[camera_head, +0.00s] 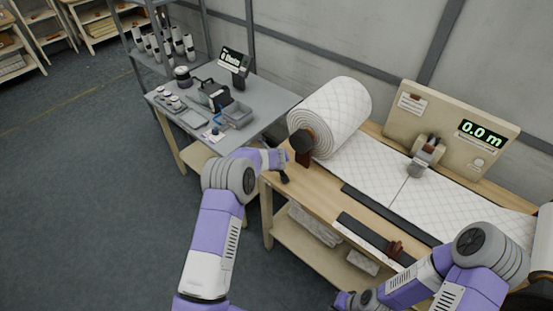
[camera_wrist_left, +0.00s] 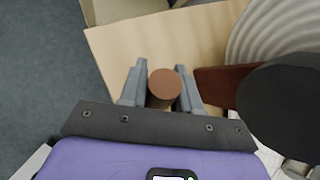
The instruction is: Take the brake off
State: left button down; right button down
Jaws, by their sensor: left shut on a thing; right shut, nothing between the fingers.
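The brake shows in the left wrist view as a round brown knob (camera_wrist_left: 163,84) beside a red-brown bar (camera_wrist_left: 214,86) that runs to a dark round hub (camera_wrist_left: 280,100). My left gripper (camera_wrist_left: 160,88) is shut on the knob, one finger on each side. In the head view my left gripper (camera_head: 284,170) is at the left end of the wooden bench, just below the dark brown hub (camera_head: 302,141) of the white quilted roll (camera_head: 336,112). The knob itself is mostly hidden there. My right gripper (camera_head: 343,301) is shut and empty, low at the front of the bench.
Quilted wadding (camera_head: 385,180) lies from the roll across the bench (camera_head: 320,188). A board with a "0.0 m" display (camera_head: 482,134) stands behind. A dark rail with a small brown handle (camera_head: 396,248) runs along the front. A grey side table (camera_head: 262,98) holds tools and trays.

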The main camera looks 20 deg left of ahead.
pick_arm(q)
jog(key=shift+f, duration=0.1)
jog(key=c, duration=0.9)
grip_release()
jog(key=shift+b+v, duration=0.65)
jog(key=shift+v, duration=3.2)
